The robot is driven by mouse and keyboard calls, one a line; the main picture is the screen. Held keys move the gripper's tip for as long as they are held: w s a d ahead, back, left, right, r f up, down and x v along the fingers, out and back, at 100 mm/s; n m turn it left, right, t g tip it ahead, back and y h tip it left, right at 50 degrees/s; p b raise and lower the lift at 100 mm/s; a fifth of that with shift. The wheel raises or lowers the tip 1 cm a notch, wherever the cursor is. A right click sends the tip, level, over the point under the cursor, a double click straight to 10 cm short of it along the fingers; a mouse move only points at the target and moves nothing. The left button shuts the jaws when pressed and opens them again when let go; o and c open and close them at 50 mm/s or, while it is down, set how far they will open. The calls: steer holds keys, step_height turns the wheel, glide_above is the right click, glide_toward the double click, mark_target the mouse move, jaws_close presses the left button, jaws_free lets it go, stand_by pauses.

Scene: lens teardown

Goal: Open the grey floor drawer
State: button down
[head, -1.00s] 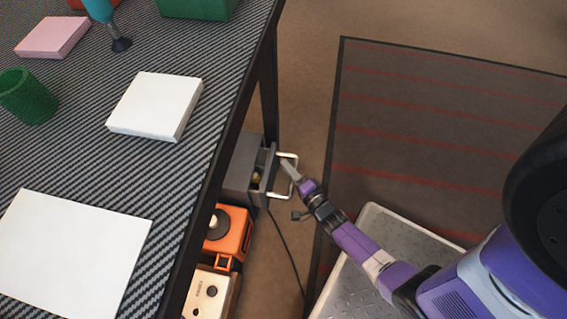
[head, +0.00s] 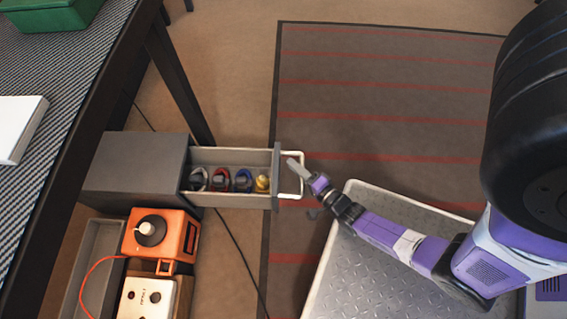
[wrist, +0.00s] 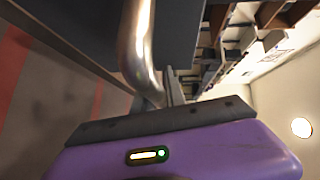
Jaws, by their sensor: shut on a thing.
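The grey floor drawer (head: 230,158) is pulled well out of its grey cabinet (head: 135,165) on the floor beside the table. Inside it lie several small items: dark, red and blue ring-like pieces and a yellow piece (head: 262,184) near the front. A pale bar handle (head: 299,182) stands out from the drawer's front panel (head: 276,178). My gripper (head: 293,166) is shut on this handle, at its upper part in the head view. In the wrist view the metal handle (wrist: 138,45) runs down to the fingers, which are mostly hidden behind my purple gripper body.
An orange device (head: 178,238) and a cream box (head: 150,297) stand on the floor below the cabinet, beside an open grey bin (head: 98,262). A black cable (head: 237,250) lies near the drawer. The striped mat (head: 390,110) is clear at the back.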

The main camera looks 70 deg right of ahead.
steer(key=shift+s+d, duration=0.3)
steer(key=shift+s, duration=0.65)
steer(key=c, duration=1.4)
jaws_free()
steer(key=shift+o, duration=0.2)
